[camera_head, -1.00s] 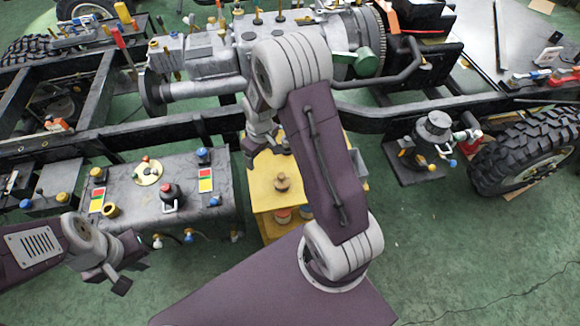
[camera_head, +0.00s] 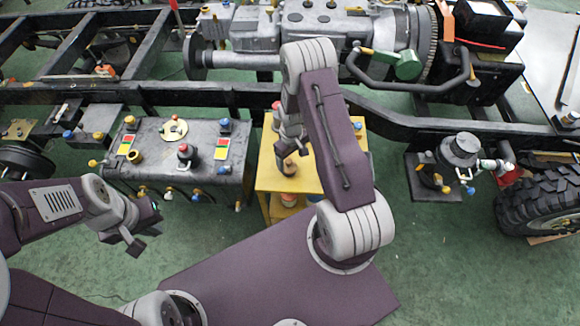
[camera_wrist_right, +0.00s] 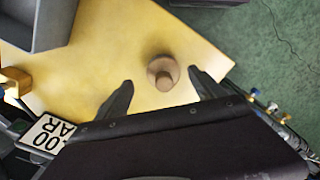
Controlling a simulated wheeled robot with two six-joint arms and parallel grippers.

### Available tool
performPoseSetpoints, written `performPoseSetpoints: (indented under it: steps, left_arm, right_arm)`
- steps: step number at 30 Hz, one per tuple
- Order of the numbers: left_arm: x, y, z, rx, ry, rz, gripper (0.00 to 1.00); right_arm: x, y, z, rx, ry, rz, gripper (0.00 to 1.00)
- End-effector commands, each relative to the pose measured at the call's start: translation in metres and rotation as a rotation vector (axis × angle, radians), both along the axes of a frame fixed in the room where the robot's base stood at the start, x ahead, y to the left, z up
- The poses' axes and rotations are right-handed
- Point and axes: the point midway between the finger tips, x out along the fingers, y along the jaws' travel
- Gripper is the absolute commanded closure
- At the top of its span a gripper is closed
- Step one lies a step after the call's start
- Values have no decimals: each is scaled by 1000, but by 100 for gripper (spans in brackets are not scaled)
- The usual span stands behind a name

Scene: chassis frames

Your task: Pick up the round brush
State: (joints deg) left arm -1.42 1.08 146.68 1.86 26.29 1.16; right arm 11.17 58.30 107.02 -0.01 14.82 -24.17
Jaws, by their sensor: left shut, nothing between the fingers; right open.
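The round brush (camera_head: 289,169), brown with a rounded base and a short upright handle, stands on the yellow table (camera_head: 325,181). In the right wrist view the brush (camera_wrist_right: 163,73) is seen from above, between and a little beyond the two dark fingertips. My right gripper (camera_head: 289,153) is open and empty, just above the brush and partly covering it in the head view. I cannot tell whether the fingers touch it. My left gripper (camera_head: 138,243) is shut and empty, far to the left over the green floor.
A grey workbench (camera_head: 205,155) with knobs stands left of the yellow table. The dark chassis rail (camera_head: 190,94) runs behind. In the wrist view a grey bin (camera_wrist_right: 40,22) and a number plate (camera_wrist_right: 46,134) lie left of the brush.

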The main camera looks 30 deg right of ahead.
Motion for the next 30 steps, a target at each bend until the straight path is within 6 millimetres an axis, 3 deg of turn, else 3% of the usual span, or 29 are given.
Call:
performPoseSetpoints:
  steps: [5,12,20,27,30]
  left_arm:
    - [0,0,2,0,0,0,100]
    - [0,0,6,0,0,0,100]
    - [0,0,6,0,0,0,100]
    - [0,0,6,0,0,0,100]
    - [0,0,6,0,0,0,100]
  right_arm:
    - [1,1,-8,0,-1,1,22]
    - [3,4,-49,0,0,1,22]
    - [4,4,-54,0,-3,1,22]
    - [4,3,-54,0,-3,1,86]
    - [4,4,-54,0,-3,1,88]
